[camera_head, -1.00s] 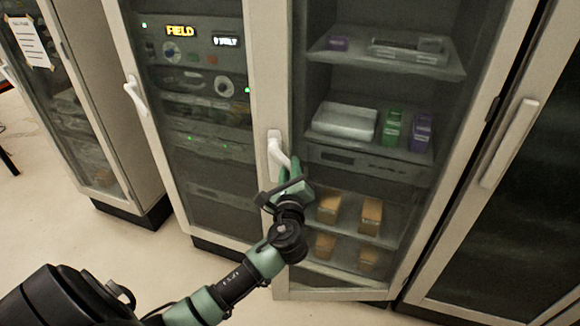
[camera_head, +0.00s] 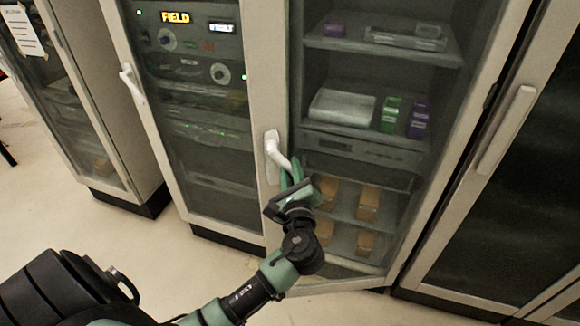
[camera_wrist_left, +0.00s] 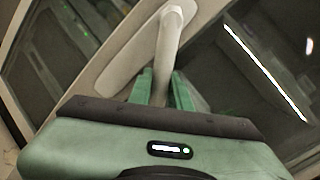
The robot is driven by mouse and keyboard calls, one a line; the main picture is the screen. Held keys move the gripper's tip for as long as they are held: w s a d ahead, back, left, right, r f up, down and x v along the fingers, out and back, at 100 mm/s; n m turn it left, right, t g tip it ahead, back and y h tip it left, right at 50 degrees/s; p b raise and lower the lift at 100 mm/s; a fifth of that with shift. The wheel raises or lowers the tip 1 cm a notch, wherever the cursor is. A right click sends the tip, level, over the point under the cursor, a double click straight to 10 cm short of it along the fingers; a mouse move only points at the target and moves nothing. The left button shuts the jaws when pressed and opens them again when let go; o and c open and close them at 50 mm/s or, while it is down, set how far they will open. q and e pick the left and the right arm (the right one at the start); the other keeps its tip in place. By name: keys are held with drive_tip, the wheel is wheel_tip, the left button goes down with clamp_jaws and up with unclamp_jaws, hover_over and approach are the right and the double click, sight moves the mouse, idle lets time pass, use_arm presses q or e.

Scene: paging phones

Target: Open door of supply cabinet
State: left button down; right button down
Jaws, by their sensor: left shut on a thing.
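The supply cabinet (camera_head: 396,256) has a glass door with a pale frame and a white lever handle (camera_head: 275,148) on its left side. Behind the glass are shelves with boxes. My left gripper (camera_head: 292,178) is shut on the handle, its green fingers on either side of the lever. The left wrist view shows the handle (camera_wrist_left: 168,38) running down between the fingers (camera_wrist_left: 163,88). The handle slants down to the right. The door's lower edge slants against the cabinet base, so it appears slightly ajar. My right gripper is out of view.
A rack cabinet with lit displays (camera_head: 176,17) and its own handle (camera_head: 131,82) stands left of the supply cabinet. Another dark-glass cabinet with a white handle (camera_head: 506,130) stands at the right. The floor (camera_head: 190,262) in front is clear apart from my arm.

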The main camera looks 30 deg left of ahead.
use_arm(q)
drive_tip(key=shift+n+g+y, duration=0.6)
drive_tip(key=shift+y, duration=0.1)
drive_tip(key=v, duration=0.5)
drive_tip(key=shift+s+d, duration=0.15)
drive_tip(key=shift+d, duration=0.15)
drive_tip(key=shift+d, duration=0.1)
drive_tip(key=shift+n+g+y, duration=0.6)
drive_tip(key=shift+g, duration=0.1)
drive_tip(key=shift+v, duration=2.75)
unclamp_jaws()
